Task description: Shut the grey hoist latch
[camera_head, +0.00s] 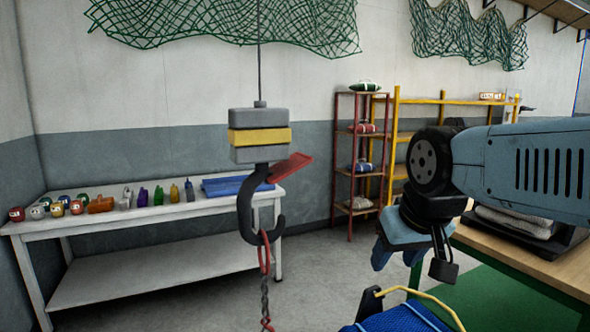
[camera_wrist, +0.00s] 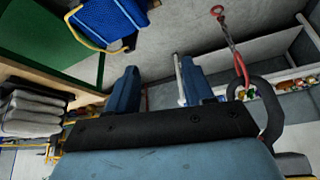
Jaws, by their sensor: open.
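The hoist block (camera_head: 260,136) is grey with a yellow band and hangs from a cable left of the picture's middle. A dark hook (camera_head: 244,208) hangs under it and also shows at the right of the wrist view (camera_wrist: 272,112). A red latch (camera_head: 290,167) sticks out to the right and slightly up from the hook's top, away from the hook's tip, so the hook's mouth is open. A red ring with a chain (camera_head: 264,252) hangs in the hook's bowl. My gripper (camera_head: 397,262) is open and empty, right of the hook and lower than the latch, apart from both.
A white bench (camera_head: 150,225) with small coloured items and a blue tray (camera_head: 240,186) stands behind the hoist. A blue crate with a yellow handle (camera_head: 400,318) is below my gripper. A wooden-topped table (camera_head: 540,262) is at right. Red shelving (camera_head: 340,170) stands at the back.

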